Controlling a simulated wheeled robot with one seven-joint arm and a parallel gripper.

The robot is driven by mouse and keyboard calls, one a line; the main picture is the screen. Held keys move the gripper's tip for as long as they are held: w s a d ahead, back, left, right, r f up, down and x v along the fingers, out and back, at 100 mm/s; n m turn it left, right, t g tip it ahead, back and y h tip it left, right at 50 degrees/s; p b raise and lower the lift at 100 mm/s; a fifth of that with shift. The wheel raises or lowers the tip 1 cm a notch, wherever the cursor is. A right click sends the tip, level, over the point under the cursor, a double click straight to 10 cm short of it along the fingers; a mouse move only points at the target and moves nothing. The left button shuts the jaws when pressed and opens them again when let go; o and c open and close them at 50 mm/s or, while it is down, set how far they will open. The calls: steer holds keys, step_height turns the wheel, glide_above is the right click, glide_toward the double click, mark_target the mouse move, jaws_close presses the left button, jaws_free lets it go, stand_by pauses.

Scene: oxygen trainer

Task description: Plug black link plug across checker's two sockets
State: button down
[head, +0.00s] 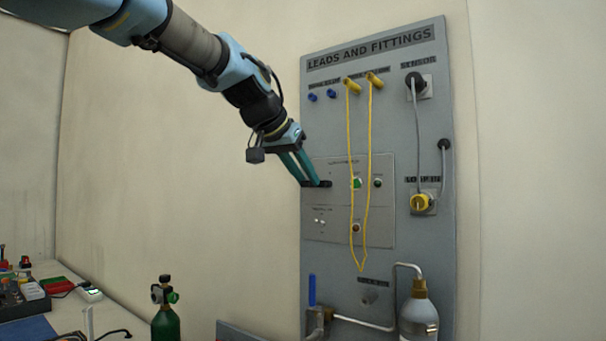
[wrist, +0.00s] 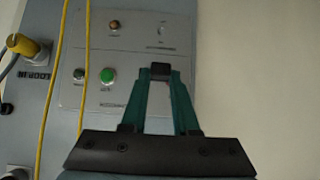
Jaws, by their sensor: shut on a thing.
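My gripper (head: 314,184) is shut on the small black link plug (head: 324,184) at the left side of the light grey checker panel (head: 331,167) on the upright board. In the wrist view the black plug (wrist: 160,71) sits between the tips of my green fingers (wrist: 158,78), in front of the panel (wrist: 133,50). The panel carries a green button (head: 357,183) and a black knob (head: 378,183). The two sockets cannot be made out; the plug and fingers cover that area. I cannot tell whether the plug is seated or just in front of the panel.
A yellow lead (head: 361,268) hangs in a loop across the panel, right of my gripper. A grey cable (head: 418,130) runs down the board's right side. A blue-handled valve (head: 312,290) and a bottle (head: 419,314) are below. A green cylinder (head: 165,323) stands lower left.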

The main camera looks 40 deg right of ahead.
steer(key=shift+w+d, duration=0.1)
steer(key=shift+d, duration=0.4)
steer(key=c, duration=0.6)
jaws_free()
steer(key=shift+a, duration=0.1)
steer(key=b+v, duration=0.3)
steer(key=v, duration=0.7)
steer(key=shift+a+r, duration=0.15)
steer(key=shift+r, duration=0.1)
